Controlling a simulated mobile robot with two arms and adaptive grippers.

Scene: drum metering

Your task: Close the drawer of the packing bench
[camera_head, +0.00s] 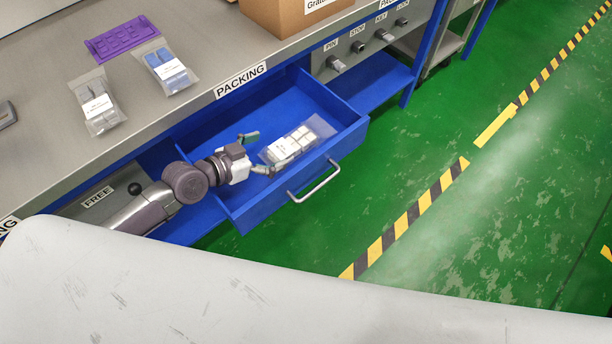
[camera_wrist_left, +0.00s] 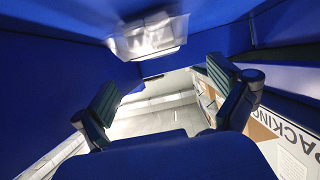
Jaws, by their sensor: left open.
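The blue drawer (camera_head: 262,207) of the packing bench (camera_head: 215,108) stands pulled out, with a metal bar handle (camera_head: 316,183) on its front. A clear bag with pale items (camera_head: 292,144) lies in the drawer towards the front; it also shows at the top of the left wrist view (camera_wrist_left: 148,37). My left gripper (camera_head: 257,154) is open and empty, above or inside the drawer, its fingers spread beside the bag. Whether a finger touches the bag I cannot tell. In the left wrist view both dark fingers (camera_wrist_left: 163,92) stand apart. My right gripper is not in view.
The bench top holds two bagged items (camera_head: 97,104) (camera_head: 167,68), a purple part (camera_head: 121,38) and a cardboard box (camera_head: 285,15). A panel with several knobs (camera_head: 360,45) is right of the drawer. The green floor (camera_head: 430,130) before the drawer is clear, with a striped line.

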